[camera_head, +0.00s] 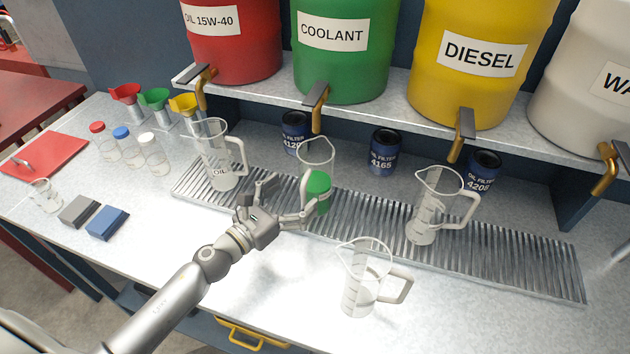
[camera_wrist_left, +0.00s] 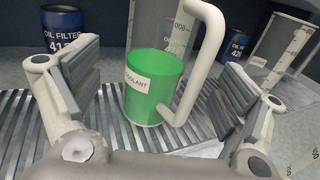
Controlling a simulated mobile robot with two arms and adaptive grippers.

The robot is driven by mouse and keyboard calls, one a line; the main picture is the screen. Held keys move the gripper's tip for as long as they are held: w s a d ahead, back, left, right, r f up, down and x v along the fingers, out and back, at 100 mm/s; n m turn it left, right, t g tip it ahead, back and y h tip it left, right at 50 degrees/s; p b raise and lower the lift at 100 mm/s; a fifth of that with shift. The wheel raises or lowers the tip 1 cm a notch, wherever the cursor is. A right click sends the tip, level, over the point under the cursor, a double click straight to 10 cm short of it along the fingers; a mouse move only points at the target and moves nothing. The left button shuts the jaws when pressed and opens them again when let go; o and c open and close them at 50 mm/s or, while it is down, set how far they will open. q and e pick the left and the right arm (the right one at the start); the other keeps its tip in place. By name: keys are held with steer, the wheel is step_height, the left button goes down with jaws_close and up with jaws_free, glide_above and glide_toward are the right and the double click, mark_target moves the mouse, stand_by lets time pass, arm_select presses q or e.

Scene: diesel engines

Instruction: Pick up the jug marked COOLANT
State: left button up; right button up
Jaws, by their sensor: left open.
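The jug marked COOLANT (camera_head: 318,188) is clear, with green in its lower part, and stands upright on the slotted drip grate below the green COOLANT barrel's tap. In the left wrist view the jug (camera_wrist_left: 150,88) shows its label, with its pale handle toward the camera and to the right. My left gripper (camera_head: 291,197) is open at the jug's near left side. In the wrist view the jug appears between its two spread fingers (camera_wrist_left: 166,66), with no clear contact. The finger partly covers the jug's lower part in the head view. My right gripper is not in view.
An OIL jug (camera_head: 220,170) stands left on the grate (camera_head: 520,262), an empty jug (camera_head: 430,215) to the right. Another empty jug (camera_head: 360,290) stands on the bench in front. Oil filters (camera_head: 384,152) stand behind, under the barrel shelf (camera_head: 395,98) with its taps.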

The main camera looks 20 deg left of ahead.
mark_target(310, 181)
arm_select(q)
steer(key=p+x, duration=0.2)
steer(key=x, duration=0.4)
steer(key=shift+a, duration=0.1)
steer(key=shift+s+r, duration=0.1)
steer(key=shift+s, duration=0.05)
steer(key=shift+c, duration=0.5)
steer(key=c, duration=1.4)
steer(key=shift+c, duration=0.2)
